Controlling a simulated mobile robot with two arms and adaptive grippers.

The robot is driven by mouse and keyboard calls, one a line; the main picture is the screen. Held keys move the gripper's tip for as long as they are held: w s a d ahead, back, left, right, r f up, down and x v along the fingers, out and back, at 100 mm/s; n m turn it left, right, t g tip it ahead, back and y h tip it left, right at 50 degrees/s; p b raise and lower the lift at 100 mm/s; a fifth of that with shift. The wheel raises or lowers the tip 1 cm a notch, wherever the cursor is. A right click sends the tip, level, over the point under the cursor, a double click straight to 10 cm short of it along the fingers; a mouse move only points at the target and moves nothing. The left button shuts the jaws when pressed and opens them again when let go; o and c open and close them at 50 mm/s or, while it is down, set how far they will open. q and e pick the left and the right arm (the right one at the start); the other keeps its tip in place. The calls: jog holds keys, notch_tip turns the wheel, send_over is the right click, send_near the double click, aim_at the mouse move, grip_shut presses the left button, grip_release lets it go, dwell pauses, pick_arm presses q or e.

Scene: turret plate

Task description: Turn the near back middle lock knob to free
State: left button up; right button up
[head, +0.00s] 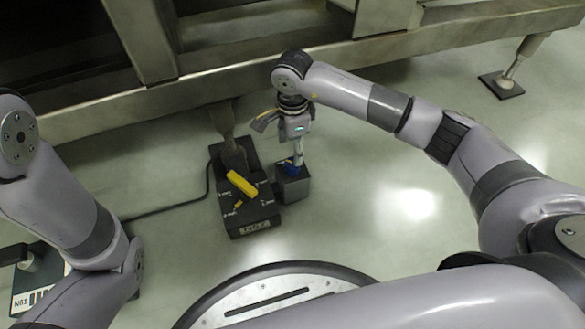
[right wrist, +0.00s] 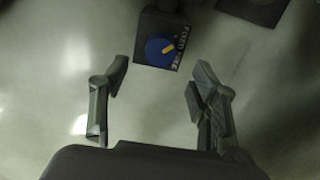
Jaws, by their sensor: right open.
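The lock knob (right wrist: 160,48) is blue with a yellow mark and sits on a dark block (right wrist: 150,28) in the right wrist view. White lettering runs along the block's edge beside it; it seems to read FIXED and FREE. The yellow mark slants toward the lettering; I cannot tell exactly which word it meets. In the head view the blue knob (head: 289,167) is partly covered by my right gripper (head: 290,128). In the right wrist view that gripper (right wrist: 162,76) is open and empty, its fingers spread apart, with the knob beyond them. My left gripper is out of view.
A dark box (head: 248,215) with a yellow handle (head: 242,186) stands just left of the knob's block (head: 293,188). A cable (head: 165,208) runs left from it. A large metal frame (head: 230,85) spans the back. Floor is clear to the right.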

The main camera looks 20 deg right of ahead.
aim_at(292, 163)
notch_tip(292, 163, down, 8)
jog(key=b, duration=0.4)
jog(key=shift+r, duration=0.15)
jog(key=shift+c, duration=0.6)
jog(key=c, duration=1)
jog(key=shift+r, duration=0.1)
